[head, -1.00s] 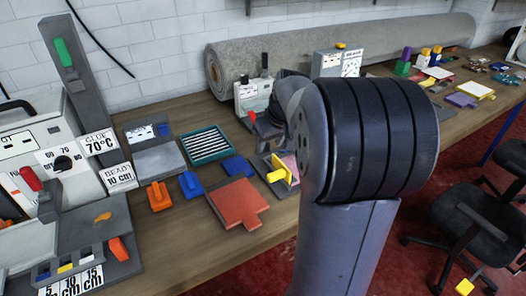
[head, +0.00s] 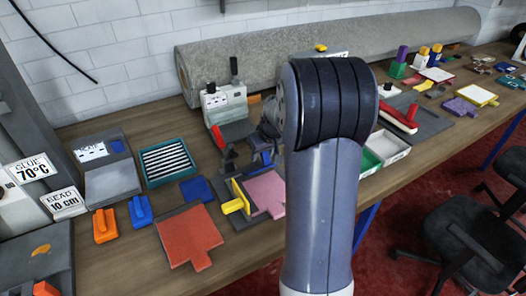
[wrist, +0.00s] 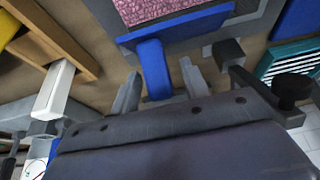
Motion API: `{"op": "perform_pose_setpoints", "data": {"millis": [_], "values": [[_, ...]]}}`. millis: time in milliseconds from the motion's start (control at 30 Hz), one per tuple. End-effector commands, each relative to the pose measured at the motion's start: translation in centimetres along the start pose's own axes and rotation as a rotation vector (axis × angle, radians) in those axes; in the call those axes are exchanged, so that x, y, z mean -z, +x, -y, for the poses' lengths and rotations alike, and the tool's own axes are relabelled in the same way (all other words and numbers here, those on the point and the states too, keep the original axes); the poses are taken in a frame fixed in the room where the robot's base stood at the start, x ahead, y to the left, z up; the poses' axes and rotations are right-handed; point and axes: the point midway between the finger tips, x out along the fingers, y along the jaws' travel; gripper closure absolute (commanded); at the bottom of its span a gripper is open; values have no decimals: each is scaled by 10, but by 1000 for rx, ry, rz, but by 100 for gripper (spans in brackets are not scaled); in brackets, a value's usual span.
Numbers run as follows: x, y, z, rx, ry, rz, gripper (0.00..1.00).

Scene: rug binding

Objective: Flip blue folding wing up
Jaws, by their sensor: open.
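The blue folding wing (wrist: 190,26) shows in the wrist view as a flat blue plate with a blue tab (wrist: 154,68) pointing toward my gripper. It stands along the edge of a grey jig plate that carries a pink rug piece (wrist: 160,8). My gripper (wrist: 160,84) is open, with one finger on each side of the tab; I cannot tell whether either finger touches it. In the head view, part of the blue wing (head: 262,160) shows behind the pink piece (head: 268,190). A yellow wing (head: 236,197) stands at the jig's left side. My arm hides the jig's right side.
A red-orange plate (head: 188,235), two small handled blocks and a teal slotted tray (head: 167,162) lie left of the jig. A machine with a red part (head: 224,105) stands behind. A green-and-white tray (head: 387,147) is right of my arm. A rolled rug lies along the wall.

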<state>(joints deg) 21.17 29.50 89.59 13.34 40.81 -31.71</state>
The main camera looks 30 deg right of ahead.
Motion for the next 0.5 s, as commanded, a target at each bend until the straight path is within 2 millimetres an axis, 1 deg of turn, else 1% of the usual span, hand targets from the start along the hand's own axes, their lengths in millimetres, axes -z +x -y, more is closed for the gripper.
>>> {"op": "perform_pose_setpoints", "data": {"millis": [300, 500], "values": [[0, 2, 0, 0, 0, 0, 57], [0, 2, 0, 0, 0, 0, 74]]}}
